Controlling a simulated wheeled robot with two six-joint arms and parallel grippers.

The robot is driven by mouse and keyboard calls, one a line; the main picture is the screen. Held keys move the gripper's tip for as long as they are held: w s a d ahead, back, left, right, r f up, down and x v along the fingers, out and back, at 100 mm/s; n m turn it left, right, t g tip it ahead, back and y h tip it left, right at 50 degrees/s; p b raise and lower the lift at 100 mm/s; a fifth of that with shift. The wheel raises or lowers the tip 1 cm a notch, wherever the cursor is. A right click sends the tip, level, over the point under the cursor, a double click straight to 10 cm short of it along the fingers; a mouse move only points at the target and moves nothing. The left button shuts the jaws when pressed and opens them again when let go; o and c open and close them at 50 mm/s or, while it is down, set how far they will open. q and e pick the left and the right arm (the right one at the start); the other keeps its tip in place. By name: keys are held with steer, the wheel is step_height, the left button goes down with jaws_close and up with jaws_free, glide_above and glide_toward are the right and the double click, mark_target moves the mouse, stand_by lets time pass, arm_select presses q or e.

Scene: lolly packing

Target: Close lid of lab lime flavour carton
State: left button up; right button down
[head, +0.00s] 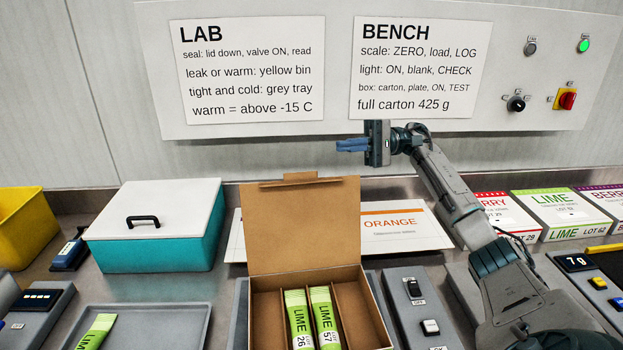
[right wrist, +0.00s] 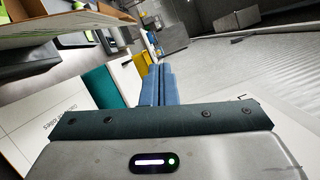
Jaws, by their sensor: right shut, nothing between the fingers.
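The open carton (head: 272,312) stands in the lower middle of the head view. Its brown lid (head: 301,225) stands upright at the back, with a small tab at the top. Two green LIME lollies (head: 299,318) lie in its middle compartments; the compartment at the right shows empty. My right gripper (head: 340,146) is shut and empty, above and behind the lid, a little to its right, with blue fingers pointing left. The blue fingers (right wrist: 156,85) also show together in the right wrist view. My left gripper is not in view.
A grey tray (head: 195,322) with a LIME lolly is left of the carton. A teal box with white lid (head: 160,208) and a yellow bin (head: 25,220) stand farther left. A switch box (head: 417,312) is close on the right. Flavour cartons (head: 562,208) stand at the right.

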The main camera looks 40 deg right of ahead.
mark_target(311, 173)
arm_select(q)
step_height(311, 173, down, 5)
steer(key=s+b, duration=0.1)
steer(key=b, duration=0.3)
arm_select(e)
step_height(311, 173, down, 5)
arm_select(q)
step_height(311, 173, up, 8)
steer(key=p, duration=0.8)
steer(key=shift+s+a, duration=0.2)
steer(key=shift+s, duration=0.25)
arm_select(e)
steer(key=a, duration=0.3)
steer(key=a+r, duration=0.1)
steer(key=a, duration=0.3)
steer(key=a+r, duration=0.1)
steer(key=a, duration=0.3)
steer(key=shift+s+a, duration=0.2)
steer(key=shift+s, duration=0.2)
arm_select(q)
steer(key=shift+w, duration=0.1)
